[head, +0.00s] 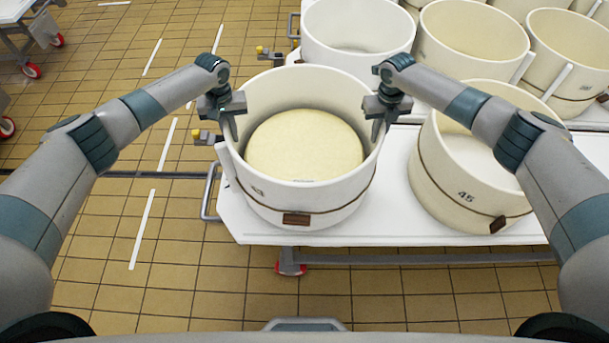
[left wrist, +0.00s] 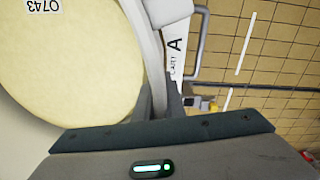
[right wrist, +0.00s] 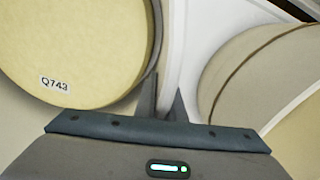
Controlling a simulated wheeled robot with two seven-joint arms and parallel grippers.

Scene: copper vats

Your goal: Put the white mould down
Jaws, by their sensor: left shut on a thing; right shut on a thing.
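The white mould (head: 262,198) is a round tub with a brown band and a small brown tag, at the left end of the white cart top (head: 420,228). My left gripper (head: 230,124) is shut on the left rim, and my right gripper (head: 377,122) is shut on the right rim. The mould looks upright. I cannot tell whether its base touches the cart top.
A mould marked 45 (head: 455,190) stands close on the right. An empty mould (head: 355,35) and several others stand behind. The cart's metal handle (head: 209,192) and red-wheeled caster (head: 290,268) are at its left end. Tiled floor (head: 120,250) is clear on the left.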

